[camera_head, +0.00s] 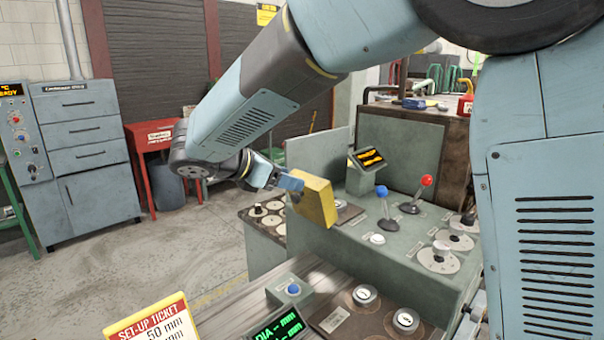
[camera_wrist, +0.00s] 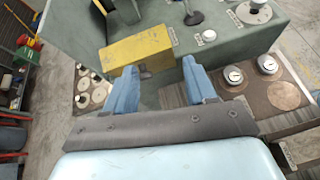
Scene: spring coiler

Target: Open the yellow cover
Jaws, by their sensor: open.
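The yellow cover (camera_head: 314,202) is a box-like piece at the left end of the green-grey console (camera_head: 410,245). In the wrist view the cover (camera_wrist: 139,50) lies just beyond my gripper (camera_wrist: 160,84). My gripper is open, its two blue fingers apart with nothing held between them. In the head view my gripper (camera_head: 287,183) is at the cover's left side, close to it. I cannot tell whether the fingers touch it. A small dark part (camera_wrist: 146,73) shows under the cover's near edge. What is beneath the cover is hidden.
A blue-knobbed lever (camera_head: 384,205) and a red-knobbed lever (camera_head: 418,195) stand right of the cover. A small display (camera_head: 369,160) stands behind. Dials (camera_head: 440,257) sit at the right, and a blue button (camera_head: 293,288) in front. Open floor lies left.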

